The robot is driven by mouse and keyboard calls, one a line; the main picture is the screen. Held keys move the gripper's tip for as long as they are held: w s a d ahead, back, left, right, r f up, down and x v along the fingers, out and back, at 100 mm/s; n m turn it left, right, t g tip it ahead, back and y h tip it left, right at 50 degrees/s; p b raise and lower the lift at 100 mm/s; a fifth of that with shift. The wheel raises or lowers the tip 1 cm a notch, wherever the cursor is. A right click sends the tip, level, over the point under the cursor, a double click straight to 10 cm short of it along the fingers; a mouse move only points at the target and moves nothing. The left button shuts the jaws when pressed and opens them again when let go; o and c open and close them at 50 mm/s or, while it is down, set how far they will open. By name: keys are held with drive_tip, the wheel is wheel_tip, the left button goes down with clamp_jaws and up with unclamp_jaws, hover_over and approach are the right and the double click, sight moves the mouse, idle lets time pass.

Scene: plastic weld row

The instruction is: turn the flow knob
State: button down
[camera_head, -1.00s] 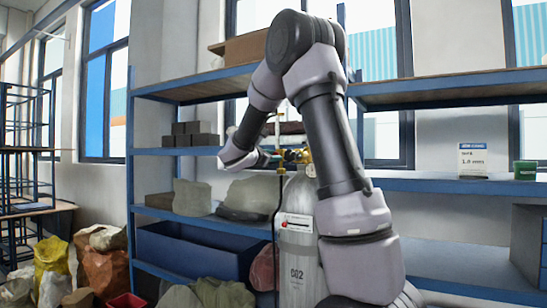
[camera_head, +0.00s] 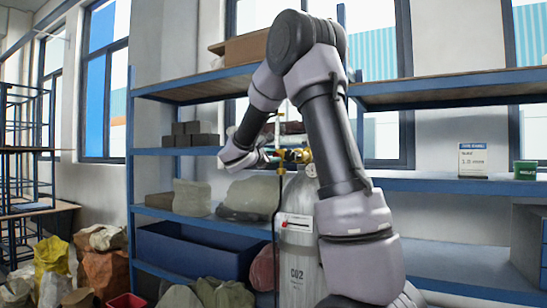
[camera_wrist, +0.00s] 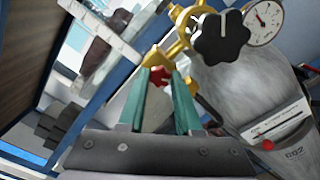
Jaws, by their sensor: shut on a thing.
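The red flow knob (camera_wrist: 160,77) shows in the wrist view, between the two green fingertips of my gripper (camera_wrist: 164,74). The fingers are shut on it, and they hide part of it. The knob sits beside the brass regulator body (camera_wrist: 179,46). A black lobed knob (camera_wrist: 222,38) stands to the right, clear of the fingers. In the head view the brass regulator (camera_head: 300,155) sits on top of the grey CO2 cylinder (camera_head: 298,262). My wrist is to its left, and the red knob cannot be made out there.
A round pressure gauge (camera_wrist: 263,22) sits close to the black knob. A dark hose (camera_head: 278,205) hangs down the cylinder's left side. Blue shelving (camera_head: 205,152) with boxes and sacks stands behind. A blue bin (camera_head: 190,252) is at the lower left.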

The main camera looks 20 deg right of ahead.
drive_tip(key=c, duration=0.6)
unclamp_jaws()
drive_tip(key=v, duration=1.1)
drive_tip(key=shift+d, duration=0.1)
